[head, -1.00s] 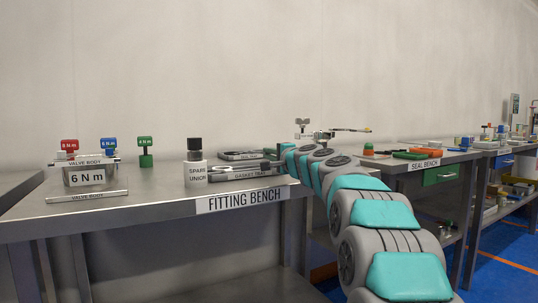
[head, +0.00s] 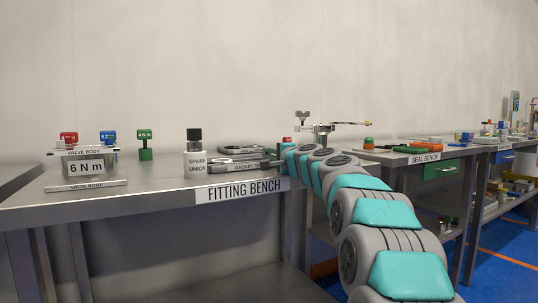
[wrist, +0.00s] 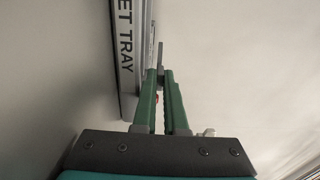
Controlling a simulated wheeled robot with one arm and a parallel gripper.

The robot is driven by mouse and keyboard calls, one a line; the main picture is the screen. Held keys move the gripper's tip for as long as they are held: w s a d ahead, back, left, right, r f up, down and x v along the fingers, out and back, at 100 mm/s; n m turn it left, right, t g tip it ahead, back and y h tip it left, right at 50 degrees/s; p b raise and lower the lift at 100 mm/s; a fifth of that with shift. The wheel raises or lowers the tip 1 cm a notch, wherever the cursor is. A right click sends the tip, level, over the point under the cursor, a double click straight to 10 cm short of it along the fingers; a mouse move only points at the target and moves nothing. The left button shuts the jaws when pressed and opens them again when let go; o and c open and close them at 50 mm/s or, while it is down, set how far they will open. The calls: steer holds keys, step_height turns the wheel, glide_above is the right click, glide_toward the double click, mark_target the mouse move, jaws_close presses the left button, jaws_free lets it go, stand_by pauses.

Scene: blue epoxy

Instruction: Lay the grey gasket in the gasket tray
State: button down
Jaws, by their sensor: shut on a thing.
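My gripper (wrist: 160,80) shows in the wrist view with its green fingers closed on a thin grey piece seen edge-on, which I take for the grey gasket (wrist: 160,54). The gasket tray (wrist: 128,88) is just left of the fingers there, its lettered side partly cut off by the frame. In the head view the gasket tray (head: 233,167) lies on the fitting bench, right of the spare union. I cannot tell whether the gasket touches the tray.
The spare union (head: 195,165) stands just left of the tray. A valve body (head: 88,166) and red, blue and green (head: 145,148) tools stand further left. The seal bench (head: 425,158) is to the right.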

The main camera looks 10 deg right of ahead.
steer(key=shift+f, duration=0.15)
steer(key=c, duration=0.9)
jaws_free()
steer(key=shift+f, duration=0.1)
steer(key=shift+f, duration=0.1)
steer(key=shift+b+v, duration=1.05)
steer(key=shift+v, duration=1)
steer(key=shift+s+d, duration=0.15)
steer(key=shift+s, duration=0.3)
steer(key=shift+s, duration=0.15)
steer(key=shift+s+d, duration=0.15)
steer(key=shift+s, duration=0.1)
steer(key=v, duration=0.7)
